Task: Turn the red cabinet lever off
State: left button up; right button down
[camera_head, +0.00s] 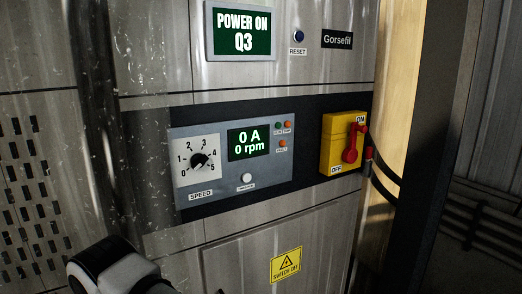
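The red lever (351,149) is on a yellow switch box (334,143) at the right of the cabinet front. The box has an ON label at its upper right and an OFF label at its lower left. The lever's knob-like body sits low on the box and its red arm points up toward the ON label. The display (241,31) above reads POWER ON Q3. A white and black part of my arm shows at the bottom left. Neither gripper's fingers are in view, and nothing touches the lever.
A grey control panel (230,188) with a speed dial (198,161) and a small screen (249,142) reading 0 A and 0 rpm is left of the switch box. A dark post (430,150) stands to the right. Black cables (384,181) hang beside the box.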

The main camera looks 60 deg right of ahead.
aim_at(350, 155)
jog(key=z, duration=2.7)
